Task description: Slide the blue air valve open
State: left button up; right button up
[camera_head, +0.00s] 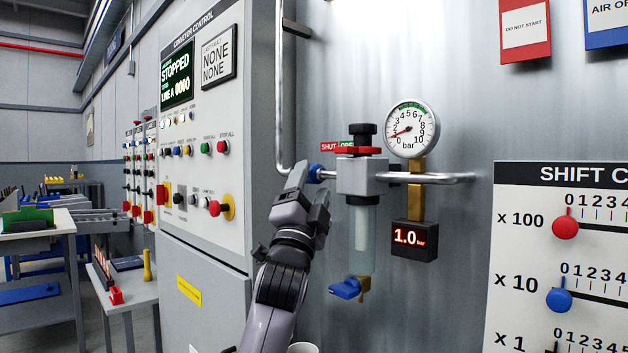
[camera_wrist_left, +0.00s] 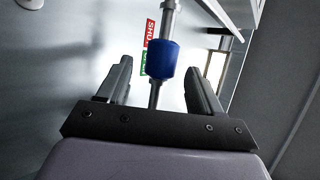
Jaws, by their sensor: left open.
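The blue air valve (camera_head: 315,173) is a blue sleeve on the metal pipe, left of the grey regulator block. In the left wrist view the blue sleeve (camera_wrist_left: 163,58) sits on the thin rod between my fingers. My left gripper (camera_head: 308,184) is open, its fingers either side of the pipe line; contact with the sleeve cannot be told. A red SHUT and green OPEN label (camera_head: 338,146) is on the wall above, partly hidden. The gauge (camera_head: 412,129) needle is near 1, and the display (camera_head: 414,239) reads 1.0 bar. My right gripper is not in view.
The regulator (camera_head: 362,176) has a red collar and a black knob above, and a clear bowl below with a blue drain tap (camera_head: 345,288). The conveyor control cabinet (camera_head: 203,130) stands left. A shift panel (camera_head: 570,250) is on the right wall.

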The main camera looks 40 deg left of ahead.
aim_at(313, 182)
pick_arm(q)
jog(key=shift+v, duration=1.75)
